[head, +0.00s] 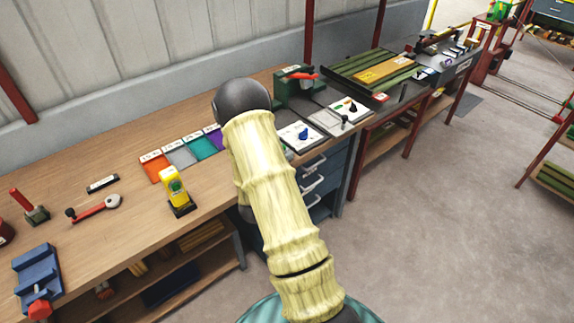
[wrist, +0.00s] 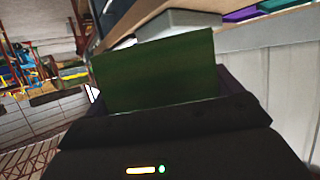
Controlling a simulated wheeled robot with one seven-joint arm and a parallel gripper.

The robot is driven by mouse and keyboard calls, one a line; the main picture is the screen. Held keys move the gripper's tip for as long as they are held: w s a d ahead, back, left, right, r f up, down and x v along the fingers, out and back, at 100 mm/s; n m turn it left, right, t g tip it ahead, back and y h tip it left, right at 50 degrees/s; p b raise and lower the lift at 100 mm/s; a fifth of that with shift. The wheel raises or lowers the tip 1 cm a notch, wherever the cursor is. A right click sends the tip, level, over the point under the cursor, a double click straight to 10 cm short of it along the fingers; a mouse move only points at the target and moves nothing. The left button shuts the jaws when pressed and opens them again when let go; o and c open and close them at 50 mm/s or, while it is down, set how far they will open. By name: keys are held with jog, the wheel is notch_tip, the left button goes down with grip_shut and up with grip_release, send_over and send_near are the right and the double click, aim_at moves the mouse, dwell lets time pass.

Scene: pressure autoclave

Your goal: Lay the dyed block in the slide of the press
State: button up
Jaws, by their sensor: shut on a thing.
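A dark green block (wrist: 158,72) fills the middle of the wrist view. My gripper (wrist: 160,103) is shut on it, with dark jaw parts at its left and right sides. The block's lower end is hidden by the gripper. In the head view my arm hides the gripper and the block. A green press with a red handle (head: 293,88) stands on the bench beyond my arm. A flat grey plate (head: 330,121) lies in front of it; I cannot tell if this is its slide.
Orange, grey, teal and purple pads (head: 204,147) lie on the wooden bench (head: 130,215). White panels with a blue knob (head: 302,133) and a black knob lie near the press.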

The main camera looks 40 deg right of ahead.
jog(key=a+f+n+t+y, duration=0.1)
jog(key=a+f+n+y, duration=0.2)
jog(key=a, duration=0.6)
jog(key=a+f+n+t+y, duration=0.2)
jog(key=a+n+y, duration=0.3)
jog(key=a, duration=0.5)
jog(key=shift+s+a+f+t+y, duration=0.15)
jog(key=shift+s+f+t+y, duration=0.3)
jog(key=shift+f, duration=0.4)
jog(key=shift+w, duration=0.15)
